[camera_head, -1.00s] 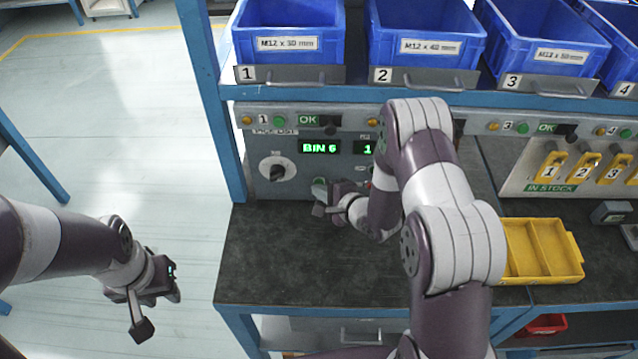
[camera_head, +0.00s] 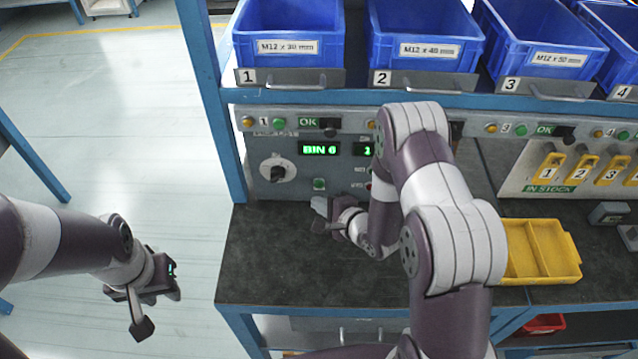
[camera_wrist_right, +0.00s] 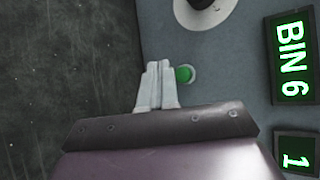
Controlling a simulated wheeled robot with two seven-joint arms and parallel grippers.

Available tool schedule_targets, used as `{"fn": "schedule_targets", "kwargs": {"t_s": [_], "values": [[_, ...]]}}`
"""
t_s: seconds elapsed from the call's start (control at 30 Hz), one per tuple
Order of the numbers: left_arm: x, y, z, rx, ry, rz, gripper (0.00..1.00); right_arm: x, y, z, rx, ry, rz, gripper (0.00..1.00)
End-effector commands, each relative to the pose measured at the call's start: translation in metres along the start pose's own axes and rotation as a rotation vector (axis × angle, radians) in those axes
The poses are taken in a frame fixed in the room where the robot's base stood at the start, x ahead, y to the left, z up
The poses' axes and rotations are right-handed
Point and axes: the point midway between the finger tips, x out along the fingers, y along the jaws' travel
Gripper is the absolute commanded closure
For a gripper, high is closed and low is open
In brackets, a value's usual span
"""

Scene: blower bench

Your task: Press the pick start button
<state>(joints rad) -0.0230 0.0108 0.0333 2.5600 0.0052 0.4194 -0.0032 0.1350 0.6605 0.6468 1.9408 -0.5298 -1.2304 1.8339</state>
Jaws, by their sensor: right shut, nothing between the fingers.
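A small green button (camera_head: 319,184) sits low on the grey control panel (camera_head: 290,165), below the lit "BIN 6" display (camera_head: 319,150). In the right wrist view the green button (camera_wrist_right: 184,75) shows just beside the fingertips, partly hidden by them. My right gripper (camera_head: 318,205) is shut and empty, just in front of and below the button. In the right wrist view its two pale fingers (camera_wrist_right: 158,72) are together; I cannot tell whether they touch the panel. My left gripper (camera_head: 157,310) hangs over the floor left of the bench, and its opening is unclear.
A rotary knob (camera_head: 278,169) is left of the button. My right arm hides part of the panel. Blue bins (camera_head: 290,75) stand on the shelf above. A yellow tray (camera_head: 540,250) lies at right. The dark bench top (camera_head: 270,260) is clear at left.

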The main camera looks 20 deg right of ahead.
Motion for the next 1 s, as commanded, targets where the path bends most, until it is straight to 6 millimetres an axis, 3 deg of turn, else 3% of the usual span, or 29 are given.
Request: {"fn": "schedule_targets", "kwargs": {"t_s": [0.3,1.0], "values": [[-0.006,0.000,-0.001,0.000,0.000,0.000,0.66,-0.019,0.013,0.014,-0.001,0.000,0.001,1.00],[-0.006,0.000,-0.001,0.000,0.000,0.000,0.66,-0.020,0.015,0.015,-0.001,0.000,0.000,1.00]]}}
